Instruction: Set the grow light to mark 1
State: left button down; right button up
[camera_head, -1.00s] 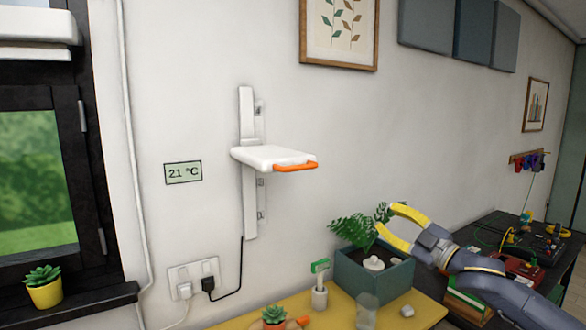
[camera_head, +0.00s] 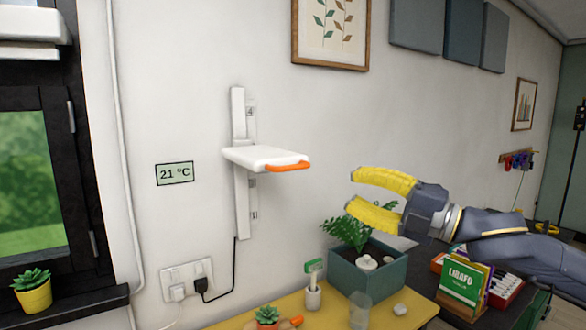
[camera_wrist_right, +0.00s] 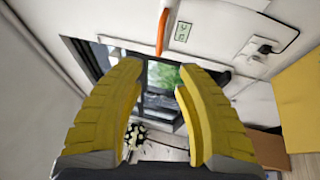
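The grow light (camera_head: 258,156) is a white flat panel on a vertical white wall rail (camera_head: 241,205), with an orange handle (camera_head: 288,166) along its front right edge. It sits around mid-rail. Small mark plates show on the rail's right side, a 4 near the top; the others are too small to read surely. My right gripper (camera_head: 352,191) is open and empty, to the right of the handle and apart from it. In the right wrist view the orange handle (camera_wrist_right: 162,32) shows ahead, beyond the open yellow fingers (camera_wrist_right: 160,75). My left gripper is not in view.
A black cord runs from the rail to a socket (camera_head: 188,280). The wall between gripper and light is clear.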

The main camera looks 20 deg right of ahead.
aim_at(296, 168)
jog(key=x, duration=1.5)
jog(key=shift+w+a+f, duration=0.1)
jog(key=shift+w+a, duration=0.05)
jog(key=shift+a, duration=0.1)
grip_shut()
dwell(0.3)
